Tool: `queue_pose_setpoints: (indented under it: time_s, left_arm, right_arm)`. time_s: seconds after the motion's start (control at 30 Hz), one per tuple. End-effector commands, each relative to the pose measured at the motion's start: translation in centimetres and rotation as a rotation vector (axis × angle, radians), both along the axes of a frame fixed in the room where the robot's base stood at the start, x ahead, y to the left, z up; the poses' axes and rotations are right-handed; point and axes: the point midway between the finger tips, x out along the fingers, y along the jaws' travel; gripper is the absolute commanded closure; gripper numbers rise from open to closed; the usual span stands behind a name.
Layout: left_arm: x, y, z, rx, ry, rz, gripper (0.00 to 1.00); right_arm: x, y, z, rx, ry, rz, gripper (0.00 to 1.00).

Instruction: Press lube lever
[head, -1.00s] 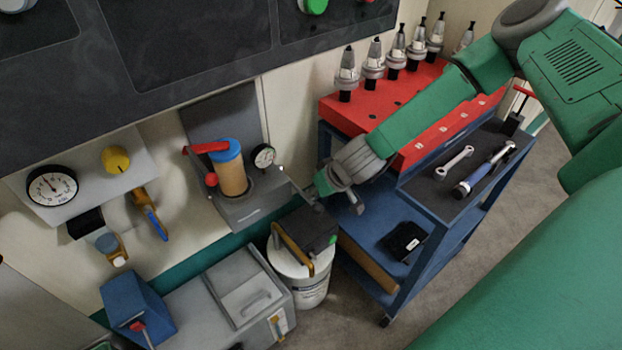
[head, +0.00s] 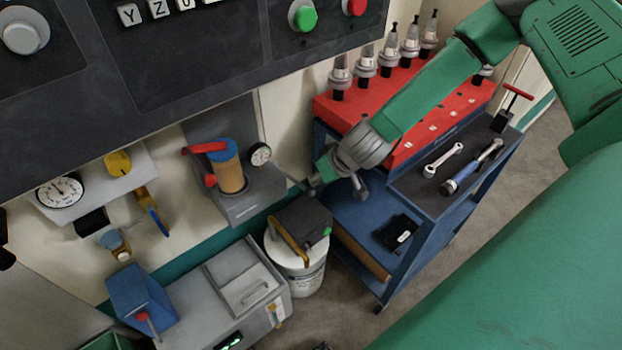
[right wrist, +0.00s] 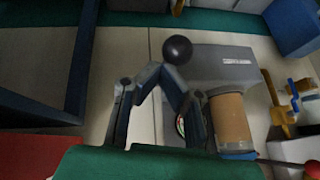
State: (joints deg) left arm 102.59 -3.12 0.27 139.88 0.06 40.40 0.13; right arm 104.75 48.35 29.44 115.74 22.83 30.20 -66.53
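The lube unit is a grey box (head: 245,203) on the wall with an amber reservoir (head: 230,178), blue cap and small gauge. A red handle (head: 204,148) sits beside the cap, with a red ball (head: 211,181) below it. In the right wrist view the unit (right wrist: 228,72) is upside down, and a black ball knob (right wrist: 177,50) is beside it. My right gripper (right wrist: 160,74) is shut, with its tips together just short of the knob; contact cannot be told. The right gripper also shows in the head view (head: 320,183). My left gripper is not recognisable in view.
A white bucket (head: 302,279) with a dark box on it stands below my right gripper. A blue cart (head: 417,265) with a red tool-holder rack (head: 407,150) is to the right. The control panel (head: 200,55) overhangs above. A grey tank (head: 225,290) is below left.

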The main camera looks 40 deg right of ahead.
Motion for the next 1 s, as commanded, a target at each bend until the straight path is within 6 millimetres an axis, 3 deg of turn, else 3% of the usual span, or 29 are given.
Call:
queue_pose_setpoints:
  time_s: [0.1,0.33,1.0]
  left_arm:
    - [0.0,0.0,0.7,0.0,0.001,-0.001,0.22]
    - [0.0,0.0,1.5,0.0,0.001,0.0,0.22]
    - [0.0,0.0,1.6,0.0,0.001,0.0,0.22]
  right_arm:
    - [-2.2,-0.5,2.0,0.001,0.001,0.0,1.0]
    - [-4.5,-1.0,4.4,-0.004,0.0,0.0,1.0]
    - [-5.1,-1.3,4.7,0.0,0.0,0.001,1.0]
